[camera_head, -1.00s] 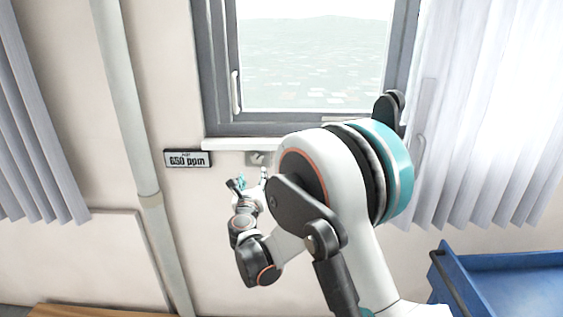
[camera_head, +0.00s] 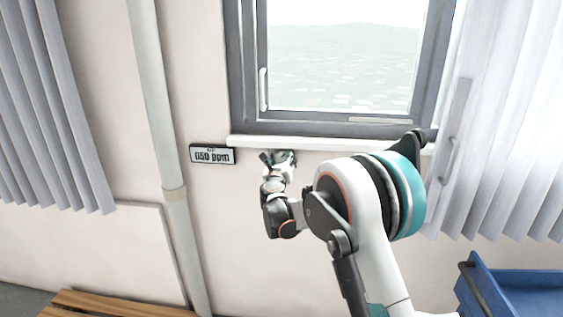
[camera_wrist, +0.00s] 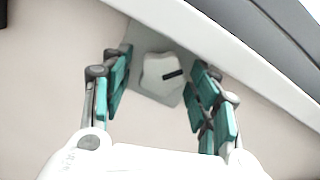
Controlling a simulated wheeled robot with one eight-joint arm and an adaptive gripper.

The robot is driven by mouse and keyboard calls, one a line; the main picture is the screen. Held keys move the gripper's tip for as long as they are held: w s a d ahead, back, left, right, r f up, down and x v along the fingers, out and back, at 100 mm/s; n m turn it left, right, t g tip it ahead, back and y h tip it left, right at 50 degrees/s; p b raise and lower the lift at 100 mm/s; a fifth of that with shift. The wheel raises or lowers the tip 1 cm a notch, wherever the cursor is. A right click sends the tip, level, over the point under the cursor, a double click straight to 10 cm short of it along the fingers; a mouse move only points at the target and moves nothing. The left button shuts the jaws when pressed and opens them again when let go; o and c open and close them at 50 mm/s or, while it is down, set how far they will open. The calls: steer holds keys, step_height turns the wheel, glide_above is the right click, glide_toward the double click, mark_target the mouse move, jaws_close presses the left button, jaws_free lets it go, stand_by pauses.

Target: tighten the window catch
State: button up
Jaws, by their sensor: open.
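The window catch appears to be a white knob (camera_wrist: 160,74) with a black mark, on a grey plate (camera_wrist: 143,50) fixed to the wall just under the sill. In the wrist view the knob sits between the teal finger pads of my gripper (camera_wrist: 159,82), which is open. The pads stand apart from the knob on both sides. In the head view my gripper (camera_head: 279,160) is up against the wall below the sill and hides the knob.
The white window sill (camera_head: 330,144) runs just above my gripper. The grey window frame (camera_head: 300,128) has a white handle (camera_head: 263,89) on its left side. A "650 ppm" display (camera_head: 213,155) hangs to the left, beside a vertical pipe (camera_head: 155,110). A blue cart (camera_head: 520,290) stands lower right.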

steer(key=c, duration=1.1)
steer(key=shift+m, duration=0.4)
steer(key=m, duration=0.2)
steer(key=shift+m, duration=0.3)
steer(key=shift+a+m, duration=0.15)
steer(key=shift+m, duration=1.75)
